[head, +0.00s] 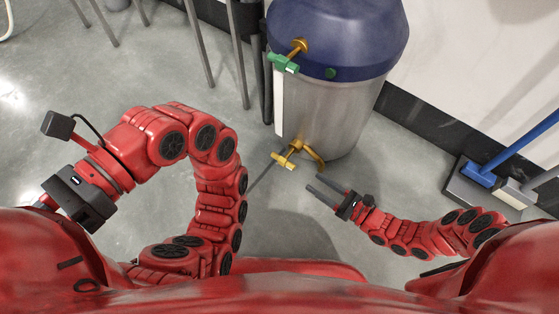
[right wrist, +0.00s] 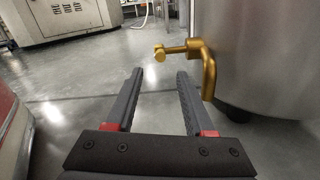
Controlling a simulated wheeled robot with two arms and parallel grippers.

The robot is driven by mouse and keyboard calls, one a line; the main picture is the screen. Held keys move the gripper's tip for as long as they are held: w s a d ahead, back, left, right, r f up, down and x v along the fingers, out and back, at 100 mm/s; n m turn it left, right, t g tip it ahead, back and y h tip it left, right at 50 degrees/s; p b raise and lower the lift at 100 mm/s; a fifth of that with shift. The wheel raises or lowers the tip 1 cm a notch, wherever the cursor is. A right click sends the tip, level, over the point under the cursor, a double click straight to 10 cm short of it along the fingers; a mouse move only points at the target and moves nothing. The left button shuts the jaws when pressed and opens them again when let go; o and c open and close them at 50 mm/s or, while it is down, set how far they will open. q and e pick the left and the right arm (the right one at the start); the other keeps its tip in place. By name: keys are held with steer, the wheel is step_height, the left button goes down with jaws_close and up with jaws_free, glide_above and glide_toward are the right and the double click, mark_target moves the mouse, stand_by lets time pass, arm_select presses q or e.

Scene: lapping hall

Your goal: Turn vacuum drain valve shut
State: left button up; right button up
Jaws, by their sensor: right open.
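The vacuum drain valve (head: 295,148) is a brass-gold tap low on the front of the steel vacuum tank (head: 335,115). Its curved spout points down on the right, and a stem with a small crosspiece sticks out to the left. The valve also shows in the right wrist view (right wrist: 190,50), ahead of the fingers. My right gripper (head: 314,183) is open and empty, just short of the valve, not touching it; its two fingers also show in the right wrist view (right wrist: 160,76). My left gripper (head: 80,200) is at far left; its fingers are hidden.
A second valve with a green handle (head: 284,62) sits higher on the tank's blue lid (head: 345,35). Grey metal legs stand behind on the left. A blue-handled broom (head: 485,170) leans at the wall on the right. The floor around my right gripper is clear.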

mark_target(279, 157)
steer(key=b+x, duration=0.2)
steer(key=x, duration=1.2)
steer(key=shift+w+f, duration=0.1)
steer(key=shift+f, duration=0.05)
steer(key=shift+w+a+b, duration=0.3)
steer(key=shift+a, duration=0.05)
arm_select(q)
steer(key=f+g, duration=0.1)
steer(key=f+g+h, duration=0.1)
steer(key=shift+d+g, duration=0.25)
steer(key=shift+g, duration=0.05)
arm_select(e)
jaws_close()
